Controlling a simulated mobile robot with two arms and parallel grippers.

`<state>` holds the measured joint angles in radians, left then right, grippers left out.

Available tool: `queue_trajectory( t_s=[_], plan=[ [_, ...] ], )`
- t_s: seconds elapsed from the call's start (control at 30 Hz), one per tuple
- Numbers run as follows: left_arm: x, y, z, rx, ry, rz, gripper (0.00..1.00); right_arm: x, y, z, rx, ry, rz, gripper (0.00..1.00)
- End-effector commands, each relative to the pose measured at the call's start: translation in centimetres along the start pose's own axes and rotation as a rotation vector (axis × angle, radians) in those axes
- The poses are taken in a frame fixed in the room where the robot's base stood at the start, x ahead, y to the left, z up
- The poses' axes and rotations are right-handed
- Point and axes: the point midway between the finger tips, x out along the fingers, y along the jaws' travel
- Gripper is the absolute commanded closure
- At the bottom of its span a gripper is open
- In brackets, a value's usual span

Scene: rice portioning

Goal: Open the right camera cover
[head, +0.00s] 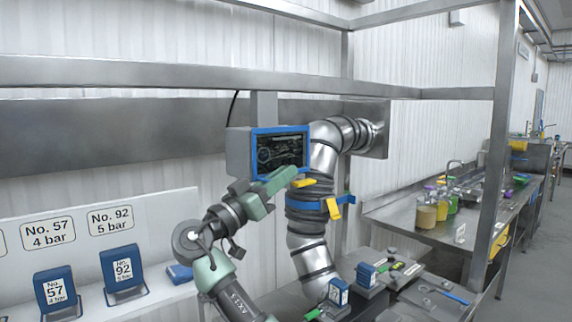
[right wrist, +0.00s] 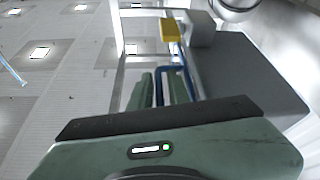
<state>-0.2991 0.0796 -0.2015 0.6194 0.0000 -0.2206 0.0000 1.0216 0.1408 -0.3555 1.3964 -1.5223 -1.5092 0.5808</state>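A yellow tab (head: 304,182) sits just below and right of the frame; a yellow block (right wrist: 170,30) shows beyond the fingers in the wrist view. I cannot tell which part is the right camera cover. My right gripper (head: 284,176) is at the frame's lower edge. In the wrist view its green fingers (right wrist: 163,88) are apart, with a blue strip (right wrist: 159,72) seen between them; contact is unclear. My left gripper is not in view.
A large steel pipe (head: 310,250) with a blue band and yellow handle (head: 334,208) stands right of the screen. Steel rails cross above. Blue numbered stands (head: 122,268) are on a shelf at left. A bench (head: 400,215) with jars runs along the right.

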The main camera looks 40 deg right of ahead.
Motion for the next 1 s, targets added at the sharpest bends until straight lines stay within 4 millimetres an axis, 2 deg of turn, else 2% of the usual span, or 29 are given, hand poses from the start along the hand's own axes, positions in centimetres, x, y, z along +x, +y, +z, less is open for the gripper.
queue_trajectory(
  t_s=[0.03,0.13,0.43,0.47,0.5,0.53,1.0],
  plan=[
    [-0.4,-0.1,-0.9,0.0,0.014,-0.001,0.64,0.6,0.0,-0.2,-0.002,0.001,0.001,0.83],
    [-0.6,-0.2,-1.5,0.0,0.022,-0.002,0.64,1.2,0.0,-0.1,-0.001,0.002,0.0,0.83],
    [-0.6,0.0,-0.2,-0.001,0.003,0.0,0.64,1.4,0.0,0.1,0.0,0.001,-0.001,0.83],
    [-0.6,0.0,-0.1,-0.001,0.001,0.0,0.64,1.4,0.0,0.0,0.0,0.001,-0.001,0.86],
    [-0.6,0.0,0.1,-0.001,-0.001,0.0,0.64,1.4,0.0,0.0,0.0,0.001,-0.001,0.97],
    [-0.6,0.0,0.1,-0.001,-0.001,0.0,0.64,1.4,0.0,0.0,0.0,0.001,-0.001,1.0],
    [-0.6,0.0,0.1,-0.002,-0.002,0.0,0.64,1.4,0.0,0.0,0.0,0.001,-0.001,1.0]
  ],
)
